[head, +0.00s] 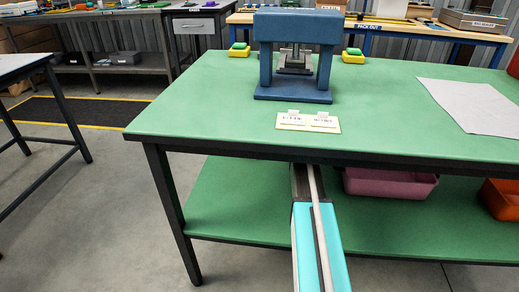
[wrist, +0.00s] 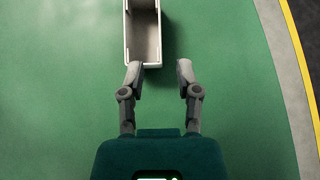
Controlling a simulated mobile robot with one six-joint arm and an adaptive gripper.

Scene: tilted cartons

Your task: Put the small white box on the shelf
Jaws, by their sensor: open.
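The small white box (wrist: 145,63) shows at the top of the wrist view, on a green surface (wrist: 60,90). It has pale walls and a grey hollow inside, and its far end is cut off by the picture's edge. My gripper (wrist: 159,68) is open at the box's near end. In the head view the gripper and box are hidden under the bench top; the lower green shelf (head: 235,205) shows.
The bench top (head: 190,110) overhangs my arm. A pink bin (head: 390,184) and an orange bin (head: 502,200) stand on the lower shelf to the right. A blue press (head: 295,95), a yellow card holder (head: 308,127) and white paper (head: 480,107) are on top. The lower shelf's left part is clear.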

